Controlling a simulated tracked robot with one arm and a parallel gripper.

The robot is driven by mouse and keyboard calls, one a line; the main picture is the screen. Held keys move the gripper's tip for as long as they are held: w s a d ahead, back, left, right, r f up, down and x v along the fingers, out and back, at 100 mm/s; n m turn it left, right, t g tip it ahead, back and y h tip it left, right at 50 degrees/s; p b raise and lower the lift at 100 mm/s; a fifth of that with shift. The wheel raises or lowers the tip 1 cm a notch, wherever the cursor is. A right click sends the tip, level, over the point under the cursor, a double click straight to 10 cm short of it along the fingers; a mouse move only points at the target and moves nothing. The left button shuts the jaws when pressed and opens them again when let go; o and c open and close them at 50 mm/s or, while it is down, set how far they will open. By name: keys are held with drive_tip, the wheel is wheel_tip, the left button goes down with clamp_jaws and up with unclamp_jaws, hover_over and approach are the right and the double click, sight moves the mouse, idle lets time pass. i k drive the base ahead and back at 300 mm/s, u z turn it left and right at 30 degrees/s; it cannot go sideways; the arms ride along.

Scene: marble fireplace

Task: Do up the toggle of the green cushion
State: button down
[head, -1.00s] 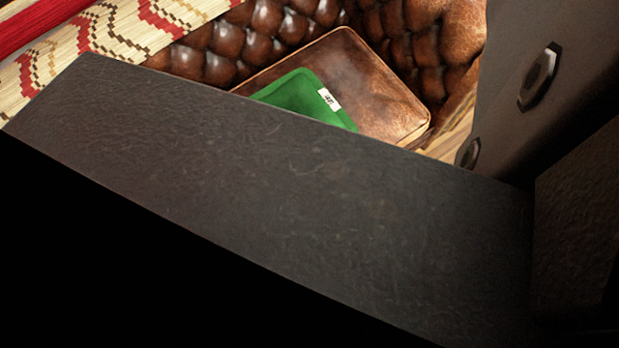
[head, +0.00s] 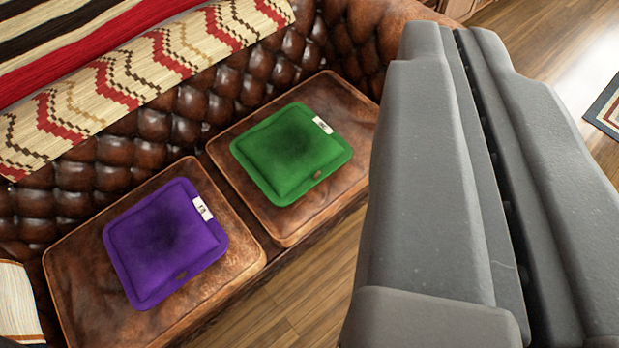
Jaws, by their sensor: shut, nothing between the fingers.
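The green cushion (head: 288,165) lies flat on the right seat of a brown leather sofa, with a dark patch in its middle. A white label (head: 322,125) sits at its upper right edge. A small brown spot, perhaps the toggle (head: 317,174), shows at its lower right edge; I cannot tell whether it is done up. My gripper (head: 455,45) fills the right of the view, large and grey, with its two fingers together and nothing between them. It is to the right of the green cushion and apart from it in the picture.
A purple cushion (head: 165,243) with a white label lies on the left seat (head: 75,290). A patterned throw (head: 140,75) covers the sofa's back. The tufted backrest (head: 180,110) rises behind the seats. Wooden floor (head: 300,310) is clear in front, with a rug (head: 606,105) at the far right.

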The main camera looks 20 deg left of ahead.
sight(282, 153)
drive_tip(key=u, duration=0.3)
drive_tip(key=i, duration=1)
drive_tip(key=z, duration=0.1)
